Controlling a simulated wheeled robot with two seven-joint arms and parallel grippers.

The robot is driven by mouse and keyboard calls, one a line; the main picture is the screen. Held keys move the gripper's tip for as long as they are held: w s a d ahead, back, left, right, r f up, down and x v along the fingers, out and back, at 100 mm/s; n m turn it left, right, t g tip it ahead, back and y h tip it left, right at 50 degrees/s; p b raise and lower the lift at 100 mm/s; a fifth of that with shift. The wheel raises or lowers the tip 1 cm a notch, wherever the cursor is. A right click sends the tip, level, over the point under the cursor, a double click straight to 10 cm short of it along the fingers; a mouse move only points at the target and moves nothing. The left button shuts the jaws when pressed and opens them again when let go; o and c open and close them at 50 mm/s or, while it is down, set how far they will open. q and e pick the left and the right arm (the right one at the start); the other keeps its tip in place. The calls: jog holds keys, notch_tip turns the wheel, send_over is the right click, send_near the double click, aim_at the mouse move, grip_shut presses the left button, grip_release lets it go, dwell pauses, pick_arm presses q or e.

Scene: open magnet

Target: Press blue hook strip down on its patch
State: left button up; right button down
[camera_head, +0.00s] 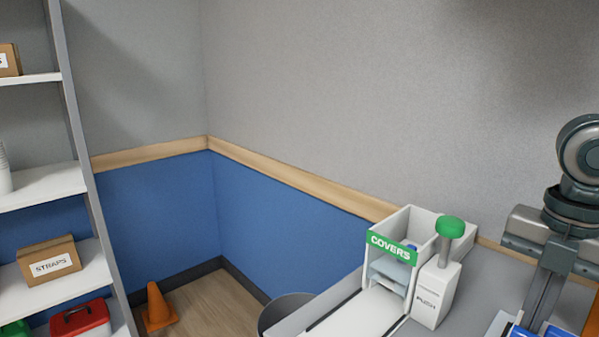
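A grey jointed arm (582,160) comes in at the right edge, and I take it to be my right arm. Its wide grey head and a narrow dark part (545,285) reach down toward the bottom right corner. Fingertips are not clear there, so I cannot tell open from shut. Blue pieces (520,331) show beneath it at the bottom edge, mostly cut off. I cannot tell whether one is the blue hook strip or its patch. My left gripper is not in view.
A white dispenser with a green COVERS sign (391,248) stands on a grey worktop beside a white PUSH post (436,290) with a green knob (450,227). A shelf (40,187) with boxes stands left. An orange cone (158,307) and dark round bin (285,312) are on the floor.

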jog(key=shift+d+r, duration=0.15)
jog(key=shift+r, duration=0.5)
jog(key=shift+r+p, duration=0.45)
jog(key=shift+r, duration=0.1)
notch_tip(320, 180, up, 7)
jog(key=p, duration=0.3)
jog(key=shift+f, duration=0.1)
dwell(1.7)
